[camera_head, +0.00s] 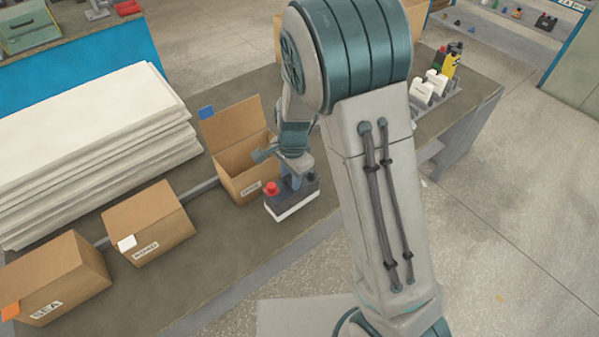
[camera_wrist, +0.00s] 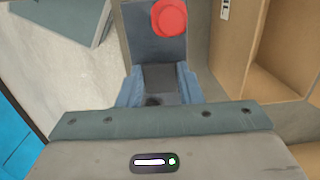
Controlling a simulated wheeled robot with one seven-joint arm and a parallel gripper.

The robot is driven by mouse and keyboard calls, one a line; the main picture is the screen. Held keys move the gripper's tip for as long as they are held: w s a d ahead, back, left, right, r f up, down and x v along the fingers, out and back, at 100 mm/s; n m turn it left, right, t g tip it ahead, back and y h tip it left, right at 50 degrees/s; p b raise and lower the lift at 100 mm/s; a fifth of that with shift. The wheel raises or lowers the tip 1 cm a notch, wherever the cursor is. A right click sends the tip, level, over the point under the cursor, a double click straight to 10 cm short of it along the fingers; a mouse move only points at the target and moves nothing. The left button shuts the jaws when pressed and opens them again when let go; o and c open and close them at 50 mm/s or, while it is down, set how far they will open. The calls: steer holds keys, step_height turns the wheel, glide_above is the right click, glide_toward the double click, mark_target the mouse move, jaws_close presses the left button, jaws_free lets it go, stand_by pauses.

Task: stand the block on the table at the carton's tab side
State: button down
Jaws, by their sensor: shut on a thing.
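The block (camera_head: 306,194) is dark grey with a white base and a red knob on top at one end. It is upright in front of the open carton's right part in the head view, near the table's front edge. I cannot tell whether its base touches the table. My gripper (camera_head: 293,181) is shut on it from above; the wrist view shows my fingers (camera_wrist: 160,88) around the dark block (camera_wrist: 155,48). The open carton (camera_head: 235,155) has a blue tab (camera_head: 206,112) at its raised flap's upper left corner. It shows at right in the wrist view (camera_wrist: 285,45).
Two closed cartons stand to the left, one with a white tab (camera_head: 148,222), one with an orange tab (camera_head: 55,278). A stack of white sheets (camera_head: 90,140) lies behind them. White bottles (camera_head: 430,88) stand at the table's far right. Bare table (camera_head: 215,255) shows left of the block.

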steer(key=shift+f, duration=2.05)
steer(key=c, duration=1)
jaws_free()
steer(key=shift+s+d, duration=0.1)
steer(key=shift+r, duration=0.1)
